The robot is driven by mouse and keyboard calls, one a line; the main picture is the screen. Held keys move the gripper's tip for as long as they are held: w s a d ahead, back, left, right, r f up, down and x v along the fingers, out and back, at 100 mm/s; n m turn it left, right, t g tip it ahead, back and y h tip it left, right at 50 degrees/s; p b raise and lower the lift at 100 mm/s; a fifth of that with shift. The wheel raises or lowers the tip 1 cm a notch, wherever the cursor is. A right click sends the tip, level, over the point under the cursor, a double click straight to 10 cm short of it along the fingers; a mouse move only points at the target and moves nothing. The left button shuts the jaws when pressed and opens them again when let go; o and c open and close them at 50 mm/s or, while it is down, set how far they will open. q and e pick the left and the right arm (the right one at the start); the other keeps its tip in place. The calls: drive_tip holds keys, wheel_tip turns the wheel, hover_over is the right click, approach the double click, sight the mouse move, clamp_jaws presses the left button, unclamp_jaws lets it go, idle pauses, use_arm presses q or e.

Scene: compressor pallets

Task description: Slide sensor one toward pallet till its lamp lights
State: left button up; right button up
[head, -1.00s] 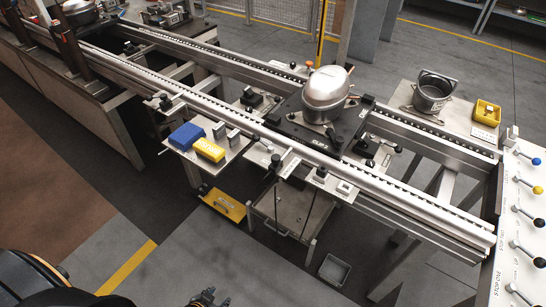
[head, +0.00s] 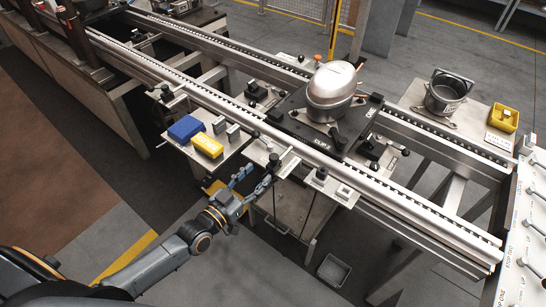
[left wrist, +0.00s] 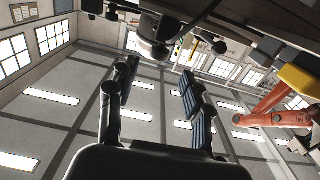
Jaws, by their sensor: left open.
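A dark pallet (head: 300,122) carrying a silver compressor (head: 331,88) sits across the conveyor rails. A small black-knobbed fixture (head: 273,162) stands at the near rail, beside a pale strip (head: 288,164); it may be sensor one, but I cannot read its label. I cannot make out a lit lamp. My left gripper (head: 254,179) is open and empty, just in front of and below this fixture, apart from it as far as I can tell. In the left wrist view its two fingers (left wrist: 157,92) stand apart, pointing up. My right gripper is not in view.
A side shelf left of the gripper holds a blue box (head: 186,128) and a yellow box (head: 208,146). A cabinet (head: 283,212) stands below. A grey bin (head: 333,270) lies on the floor.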

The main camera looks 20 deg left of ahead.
sight(271, 162)
use_arm(q)
drive_tip(key=x, duration=0.8)
drive_tip(key=shift+w+d+f, duration=0.1)
drive_tip(key=shift+w, duration=0.15)
clamp_jaws()
